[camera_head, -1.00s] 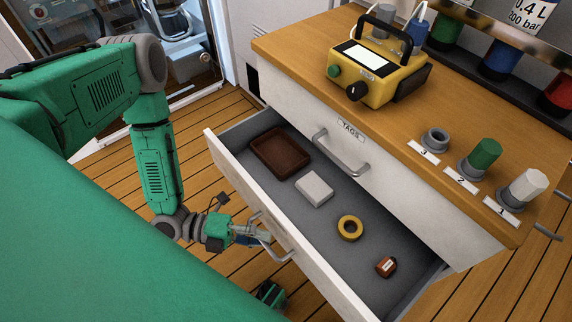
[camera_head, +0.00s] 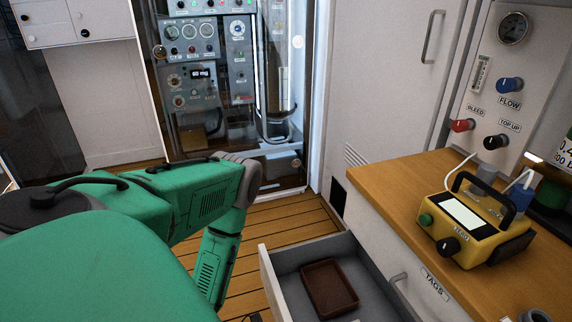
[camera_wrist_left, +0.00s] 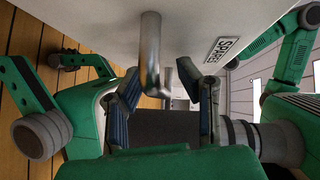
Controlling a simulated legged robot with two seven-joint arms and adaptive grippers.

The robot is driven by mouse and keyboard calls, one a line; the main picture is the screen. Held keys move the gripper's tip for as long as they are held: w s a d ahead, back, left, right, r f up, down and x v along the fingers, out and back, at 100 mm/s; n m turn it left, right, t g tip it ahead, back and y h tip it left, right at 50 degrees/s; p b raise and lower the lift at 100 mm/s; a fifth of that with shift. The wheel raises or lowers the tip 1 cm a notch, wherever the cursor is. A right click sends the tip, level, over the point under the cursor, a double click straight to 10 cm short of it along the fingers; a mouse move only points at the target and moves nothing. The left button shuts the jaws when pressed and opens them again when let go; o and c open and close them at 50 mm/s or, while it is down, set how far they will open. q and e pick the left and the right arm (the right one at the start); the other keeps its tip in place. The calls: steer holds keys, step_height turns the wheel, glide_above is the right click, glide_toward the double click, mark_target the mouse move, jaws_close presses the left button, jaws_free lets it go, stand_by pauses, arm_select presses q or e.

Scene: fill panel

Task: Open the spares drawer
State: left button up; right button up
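The spares drawer (camera_head: 271,280) stands pulled out from the white cabinet in the head view. Only its far end shows there, with a brown tray (camera_head: 328,288) inside. In the left wrist view the SPARES label (camera_wrist_left: 222,47) is on the drawer's white front, beside its grey bar handle (camera_wrist_left: 151,50). My left gripper (camera_wrist_left: 165,88) has its two fingers apart, with the lower end of the handle between or just in front of them. I cannot tell whether a finger touches it. My left gripper is below the head view. My right gripper is not in view.
A yellow meter (camera_head: 470,225) stands on the wooden worktop (camera_head: 400,190). The closed TAGS drawer (camera_head: 437,285) is under the worktop. A glass-fronted control cabinet (camera_head: 225,90) stands behind. Plank floor (camera_head: 285,225) shows between my left arm and the cabinets.

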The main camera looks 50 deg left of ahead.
arm_select(q)
steer(key=v, duration=1.1)
steer(key=shift+s+a, duration=0.15)
steer(key=shift+s, duration=0.1)
